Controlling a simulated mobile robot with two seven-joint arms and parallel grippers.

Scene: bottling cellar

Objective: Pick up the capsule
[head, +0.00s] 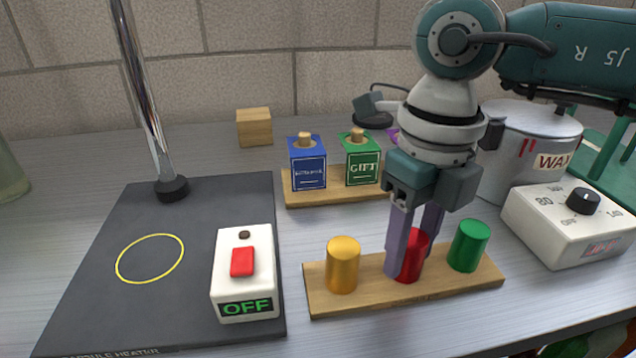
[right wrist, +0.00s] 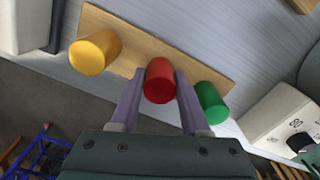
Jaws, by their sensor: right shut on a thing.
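Three capsules stand upright in a row on a wooden board (head: 330,297): a yellow capsule (head: 343,265), a red capsule (head: 410,262) and a green capsule (head: 468,246). My right gripper (head: 412,262) points down with its purple fingers on both sides of the red capsule, shut on it. The red capsule is still at the board, partly hidden by a finger in the head view. In the right wrist view the red capsule (right wrist: 160,80) sits between the fingertips, with the yellow capsule (right wrist: 94,53) and green capsule (right wrist: 211,102) apart on either side. My left gripper is not in view.
A black heater base (head: 110,270) with a metal post and a white OFF switch box (head: 245,280) lies left. Blue (head: 307,165) and green (head: 360,160) boxes stand behind. A WAX pot (head: 525,150) and white dial box (head: 575,222) are right.

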